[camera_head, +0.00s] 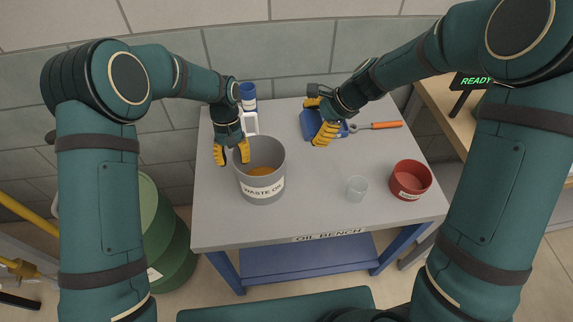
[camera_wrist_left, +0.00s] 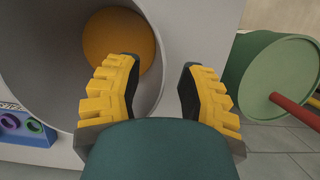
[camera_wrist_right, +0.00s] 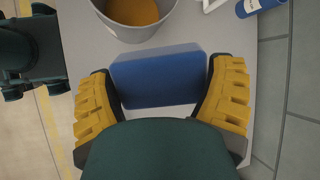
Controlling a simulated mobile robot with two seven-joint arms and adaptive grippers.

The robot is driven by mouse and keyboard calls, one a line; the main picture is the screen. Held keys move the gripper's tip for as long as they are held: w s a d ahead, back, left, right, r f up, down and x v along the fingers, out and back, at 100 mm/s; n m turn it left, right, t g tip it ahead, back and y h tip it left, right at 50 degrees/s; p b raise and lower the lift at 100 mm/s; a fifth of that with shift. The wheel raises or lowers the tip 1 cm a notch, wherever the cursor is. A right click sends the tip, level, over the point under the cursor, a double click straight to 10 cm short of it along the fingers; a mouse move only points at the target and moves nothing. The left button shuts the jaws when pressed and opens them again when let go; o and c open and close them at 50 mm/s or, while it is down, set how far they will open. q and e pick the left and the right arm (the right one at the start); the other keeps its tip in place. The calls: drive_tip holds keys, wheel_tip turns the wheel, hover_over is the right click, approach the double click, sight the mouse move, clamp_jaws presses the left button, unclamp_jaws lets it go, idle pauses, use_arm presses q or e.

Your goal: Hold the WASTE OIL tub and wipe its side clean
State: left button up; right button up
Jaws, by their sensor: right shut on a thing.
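The grey WASTE OIL tub (camera_head: 262,190) stands upright on the left part of the bench, with orange-brown oil (camera_head: 262,171) inside. My left gripper (camera_head: 232,154) is open at the tub's left rim. In the left wrist view its fingers (camera_wrist_left: 160,95) are apart, one in front of the tub's opening and one outside its wall (camera_wrist_left: 212,40). My right gripper (camera_head: 319,118) is shut on a blue cloth or pad (camera_head: 307,126), at the back of the bench right of the tub. The pad (camera_wrist_right: 158,78) spans between both fingers in the right wrist view.
A blue bottle (camera_head: 248,91) and a white frame (camera_head: 251,124) stand behind the tub. An orange-handled tool (camera_head: 386,125) lies right of my right gripper. The bench middle is clear.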

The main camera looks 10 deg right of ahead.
use_arm(q)
drive_tip(key=shift+r, duration=0.1)
drive_tip(key=v, duration=1.2)
use_arm(e)
drive_tip(key=shift+s, duration=0.1)
